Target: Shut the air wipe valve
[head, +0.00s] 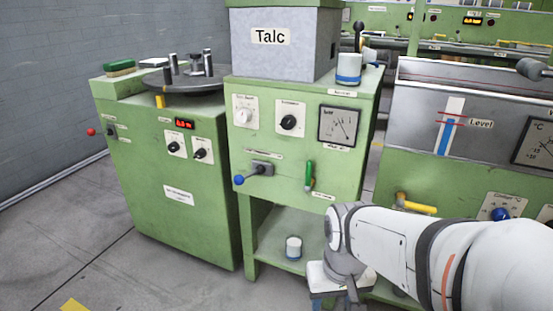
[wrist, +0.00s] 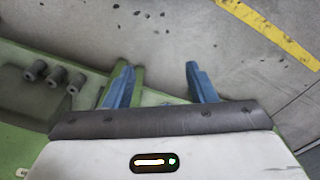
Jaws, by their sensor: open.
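A green lever handle (head: 309,175) hangs down on the front of the middle green cabinet, above a small label I cannot read. A yellow-handled valve (head: 415,206) is on the right machine, partly behind my arm. I cannot tell from the labels which one is the air wipe valve. My gripper (wrist: 158,68) is open, its two blue fingers apart and nothing held between them. A green upright piece (wrist: 138,84) stands close beside the left finger in the wrist view; I cannot tell what it is. In the head view my gripper is low, below the lever, its fingertips not visible.
A blue-knobbed lever (head: 250,172) sticks out left of the green handle. A white cup (head: 293,247) stands on the lower shelf (head: 268,228). Open floor (head: 120,265) is at front left.

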